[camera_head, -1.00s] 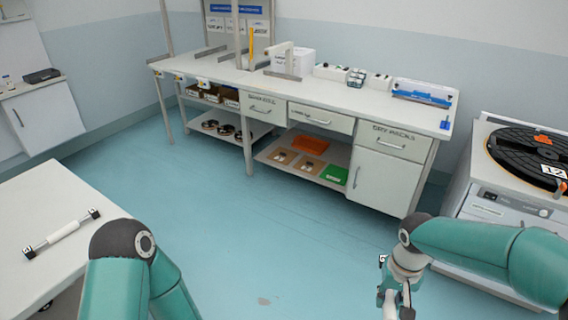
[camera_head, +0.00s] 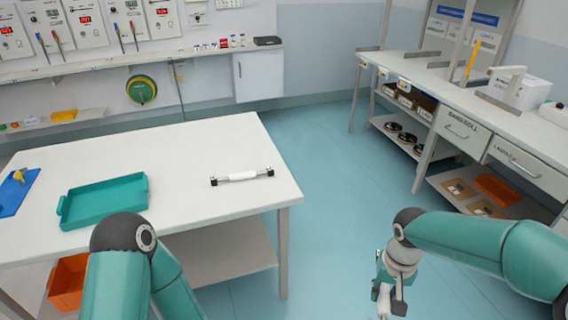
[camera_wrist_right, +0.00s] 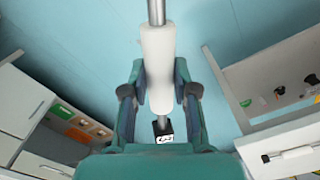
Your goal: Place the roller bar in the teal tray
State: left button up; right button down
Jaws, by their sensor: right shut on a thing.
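The teal tray (camera_head: 105,201) lies on the white table at the left of the head view and looks empty. My right gripper (camera_head: 388,298) is low at the right of the head view, over the floor and apart from the table. In the right wrist view it is shut on a roller bar (camera_wrist_right: 158,62), with a white sleeve, a metal shaft and a black end block with a white label. A second, similar roller bar (camera_head: 242,177) lies on the table right of the tray. My left arm shows at the bottom, but its gripper is out of view.
The white table (camera_head: 205,210) has bare room between tray and lying bar. A blue board (camera_head: 15,192) lies at its left end, and an orange bin (camera_head: 68,283) is below. A drawer bench (camera_head: 515,120) stands at the right, with open floor (camera_head: 330,200) between.

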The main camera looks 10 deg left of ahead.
aim_at(105, 196)
jog(key=z, duration=0.3)
jog(key=i, duration=0.2)
jog(key=u, duration=1.55)
